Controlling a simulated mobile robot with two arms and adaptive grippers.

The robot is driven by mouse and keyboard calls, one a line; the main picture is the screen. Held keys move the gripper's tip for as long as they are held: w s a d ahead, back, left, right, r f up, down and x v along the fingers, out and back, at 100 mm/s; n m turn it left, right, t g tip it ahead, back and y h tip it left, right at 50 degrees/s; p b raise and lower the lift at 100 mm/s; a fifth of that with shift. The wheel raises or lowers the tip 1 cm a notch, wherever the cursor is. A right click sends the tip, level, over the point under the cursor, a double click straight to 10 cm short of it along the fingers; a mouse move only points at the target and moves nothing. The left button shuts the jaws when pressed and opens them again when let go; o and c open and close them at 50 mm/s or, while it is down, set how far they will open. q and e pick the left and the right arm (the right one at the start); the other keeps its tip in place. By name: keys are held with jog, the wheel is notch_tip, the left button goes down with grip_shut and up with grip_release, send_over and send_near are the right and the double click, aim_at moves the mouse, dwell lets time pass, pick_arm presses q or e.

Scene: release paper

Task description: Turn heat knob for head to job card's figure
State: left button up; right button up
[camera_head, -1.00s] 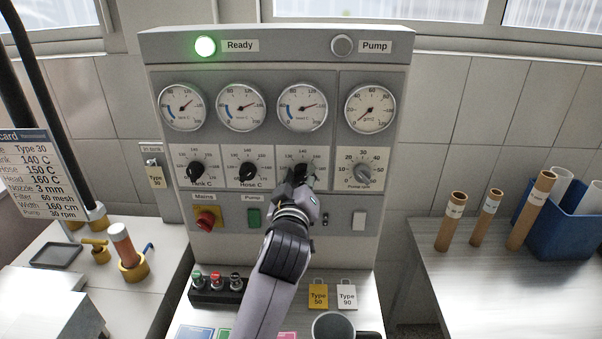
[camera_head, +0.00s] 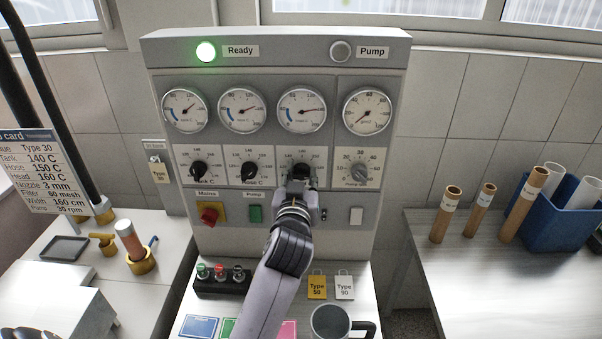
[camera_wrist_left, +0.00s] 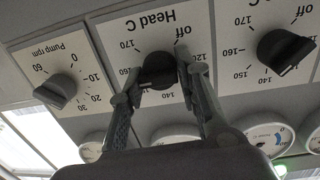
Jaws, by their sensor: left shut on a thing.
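The Head C knob (camera_wrist_left: 158,70) is a black dial knob, upside down in the left wrist view, with a scale around it. It also shows in the head view (camera_head: 301,170), third in the row. My left gripper (camera_wrist_left: 157,80) is shut on this knob, one finger on each side. It shows at the panel in the head view (camera_head: 302,187). The fingers cover part of the scale, and the knob's exact setting is not clear. The job card (camera_head: 32,170) at the left reads Head 160 C. The third gauge (camera_head: 302,110) has its needle pointing right. My right gripper is not in view.
The Hose C knob (camera_head: 250,172) and pump knob (camera_head: 359,173) flank the held knob. The red mains switch (camera_head: 209,215) and green pump button (camera_head: 255,214) sit below. A mug (camera_head: 330,322) and type tags (camera_head: 317,287) are on the bench beneath.

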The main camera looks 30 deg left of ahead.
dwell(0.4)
pick_arm(q)
jog(key=o, duration=1.1)
jog(key=shift+o, duration=0.2)
jog(key=v, duration=0.7)
jog(key=shift+s, duration=0.35)
jog(key=shift+w, duration=0.1)
jog(key=shift+d, duration=0.1)
